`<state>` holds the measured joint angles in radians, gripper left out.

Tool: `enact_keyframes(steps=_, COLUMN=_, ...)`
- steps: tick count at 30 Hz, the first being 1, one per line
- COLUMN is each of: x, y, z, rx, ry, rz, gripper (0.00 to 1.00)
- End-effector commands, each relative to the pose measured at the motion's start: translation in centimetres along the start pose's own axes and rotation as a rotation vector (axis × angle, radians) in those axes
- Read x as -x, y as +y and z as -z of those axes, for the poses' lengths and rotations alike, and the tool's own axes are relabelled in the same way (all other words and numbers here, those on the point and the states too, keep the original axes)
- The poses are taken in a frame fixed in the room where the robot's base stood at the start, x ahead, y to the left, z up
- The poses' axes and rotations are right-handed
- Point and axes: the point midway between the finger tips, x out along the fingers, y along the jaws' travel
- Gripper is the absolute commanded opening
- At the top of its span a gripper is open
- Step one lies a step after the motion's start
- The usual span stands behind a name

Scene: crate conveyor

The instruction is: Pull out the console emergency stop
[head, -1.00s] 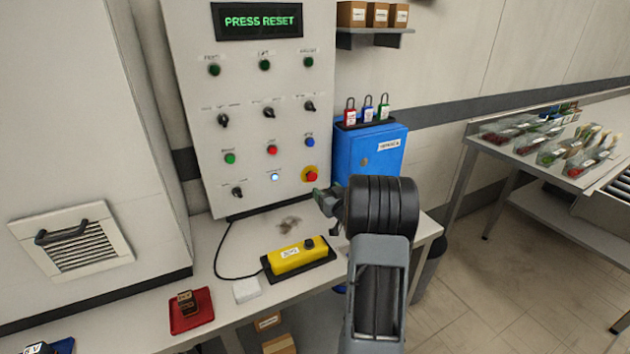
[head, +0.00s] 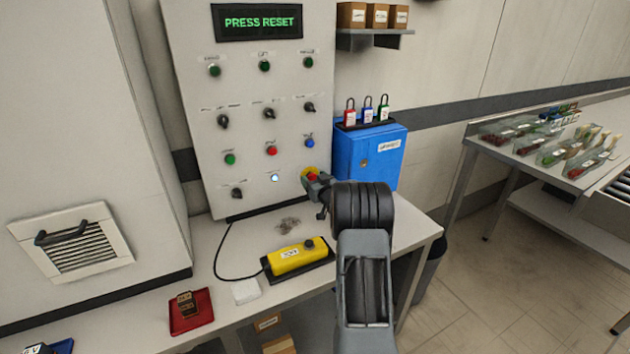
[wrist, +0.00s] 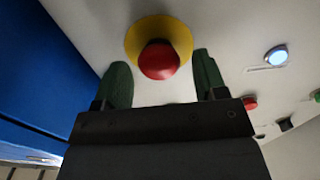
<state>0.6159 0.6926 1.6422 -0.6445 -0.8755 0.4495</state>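The console emergency stop is a red mushroom button on a yellow disc, low on the right of the grey console panel (head: 240,130). In the wrist view the red button (wrist: 159,60) shows clearly, with the yellow disc (wrist: 134,40) behind it. My gripper (wrist: 158,82) is open, its two green fingertips apart on either side of the button; I cannot tell whether they touch it. In the head view my gripper (head: 314,182) covers part of the emergency stop (head: 309,171). The display (head: 257,22) reads "PRESS RESET".
A lit white-blue button (head: 275,178) sits left of the stop, with a red button (head: 271,151) and a blue button (head: 309,142) above. A blue cabinet (head: 365,160) with padlocks is close on the right. A yellow pendant (head: 295,257) lies on the table below.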

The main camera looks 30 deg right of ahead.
Motion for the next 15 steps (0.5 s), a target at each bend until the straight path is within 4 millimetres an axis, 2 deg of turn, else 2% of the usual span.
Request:
enact_keyframes(steps=2, x=0.01, y=0.01, z=0.01, rx=0.000, ry=0.000, rz=0.000, gripper=0.58)
enact_keyframes(steps=15, x=0.03, y=0.01, z=0.01, rx=0.000, ry=0.000, rz=0.000, gripper=0.16)
